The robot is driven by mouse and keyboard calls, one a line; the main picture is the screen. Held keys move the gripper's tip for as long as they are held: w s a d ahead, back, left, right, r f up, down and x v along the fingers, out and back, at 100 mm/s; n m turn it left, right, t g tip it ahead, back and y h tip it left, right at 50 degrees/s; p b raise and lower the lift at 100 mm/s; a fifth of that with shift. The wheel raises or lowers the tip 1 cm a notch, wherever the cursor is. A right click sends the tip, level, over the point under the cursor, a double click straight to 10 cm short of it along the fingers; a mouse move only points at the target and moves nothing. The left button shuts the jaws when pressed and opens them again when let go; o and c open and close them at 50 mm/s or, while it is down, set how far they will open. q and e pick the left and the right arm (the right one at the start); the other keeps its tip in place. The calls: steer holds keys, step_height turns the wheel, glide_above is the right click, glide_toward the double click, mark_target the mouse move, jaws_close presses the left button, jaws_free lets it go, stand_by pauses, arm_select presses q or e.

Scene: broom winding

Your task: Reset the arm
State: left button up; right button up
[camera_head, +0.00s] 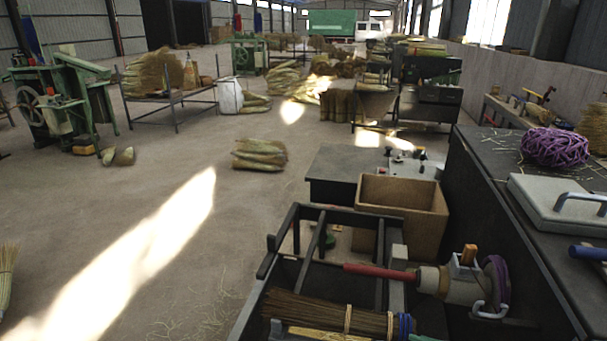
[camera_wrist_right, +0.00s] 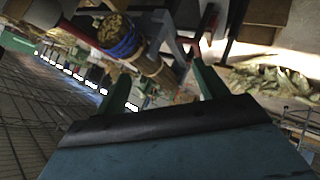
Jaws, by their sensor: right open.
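A broom bundle (camera_head: 325,312) of brown bristles with pale ties and a blue band lies in the dark metal frame at the bottom of the head view. Its banded end (camera_wrist_right: 122,38) shows in the right wrist view. My right gripper (camera_wrist_right: 161,70) is open, with two green fingers spread and nothing clearly held. The bundle passes beyond the fingertips; the exact gap cannot be judged. A winding head (camera_head: 450,278) with a red rod and a purple ring sits just behind the bundle. My left gripper is in neither view.
A cardboard box (camera_head: 402,208) stands behind the dark frame (camera_head: 330,222). On the black bench at right are a purple twine ball (camera_head: 554,147) and a grey lidded case (camera_head: 565,200) with a handle. The floor at left is mostly clear, with a broom (camera_head: 7,275) at the edge.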

steer(key=s+d+f+m+g+h, duration=0.1)
steer(key=s+f+m+g+h, duration=0.25)
steer(key=s+m, duration=0.3)
steer(key=s+d+f+m+g+h, duration=0.2)
steer(key=s+f+m, duration=0.2)
steer(key=s+m, duration=0.25)
step_height(320, 180, down, 29)
steer(key=s+g+b, duration=0.2)
steer(key=b, duration=0.2)
steer(key=s+d+f+b, duration=0.2)
steer(key=s+f+b, duration=0.1)
steer(key=s+f, duration=1.3)
step_height(320, 180, down, 3)
steer(key=shift+s+d+r+n+g+b, duration=0.2)
steer(key=shift+s+d+n+g+b, duration=0.05)
steer(key=shift+s+n+g+b, duration=0.15)
